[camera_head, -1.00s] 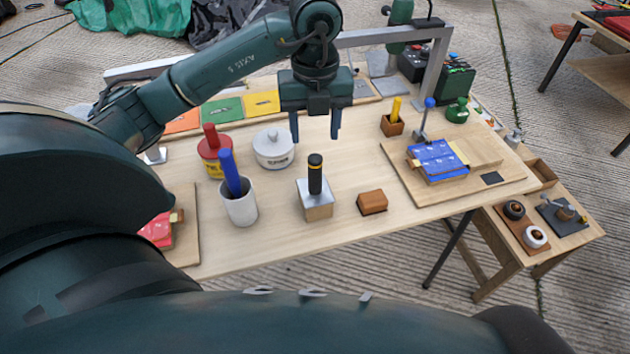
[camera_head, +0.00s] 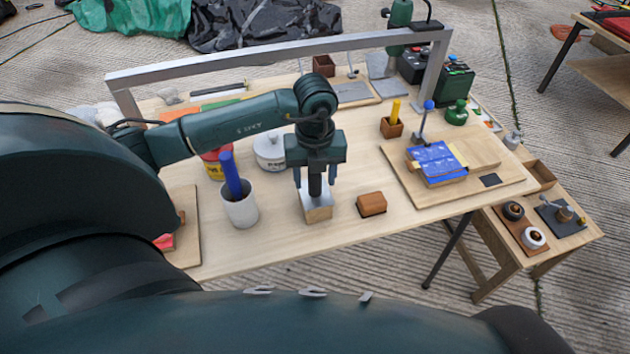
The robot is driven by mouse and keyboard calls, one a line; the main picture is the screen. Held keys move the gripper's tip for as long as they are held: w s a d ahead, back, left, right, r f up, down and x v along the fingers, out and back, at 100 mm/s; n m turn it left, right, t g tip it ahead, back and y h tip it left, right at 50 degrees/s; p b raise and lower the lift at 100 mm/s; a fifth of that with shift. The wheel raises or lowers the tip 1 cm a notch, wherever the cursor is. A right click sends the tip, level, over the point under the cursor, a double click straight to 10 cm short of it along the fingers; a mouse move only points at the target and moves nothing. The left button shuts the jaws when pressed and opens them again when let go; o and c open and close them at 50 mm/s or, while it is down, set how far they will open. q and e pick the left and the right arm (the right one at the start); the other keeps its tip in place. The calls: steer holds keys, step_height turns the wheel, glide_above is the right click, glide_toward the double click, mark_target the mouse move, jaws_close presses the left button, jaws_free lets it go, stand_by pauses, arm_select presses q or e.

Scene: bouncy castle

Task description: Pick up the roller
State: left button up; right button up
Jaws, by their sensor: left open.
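The likely roller is a black-handled tool (camera_head: 315,189) standing upright in a small block with a silvery top and wooden front (camera_head: 318,213), at the middle of the table. Its roller end cannot be seen. My left gripper (camera_head: 315,180) points straight down over it. Its two fingers are open, one on each side of the black handle. The gripper body hides the handle's top. I cannot tell whether the fingers touch the handle. My right gripper is not in view.
A white cup (camera_head: 241,210) with a blue-handled tool stands left of the block. A white lidded pot (camera_head: 270,150) is behind it. A brown block (camera_head: 371,203) lies close on the right. A silver frame (camera_head: 250,53) spans the back. The table's front is clear.

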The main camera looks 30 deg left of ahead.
arm_select(q)
steer(key=shift+c, duration=0.2)
steer(key=shift+r, duration=0.1)
steer(key=c, duration=1)
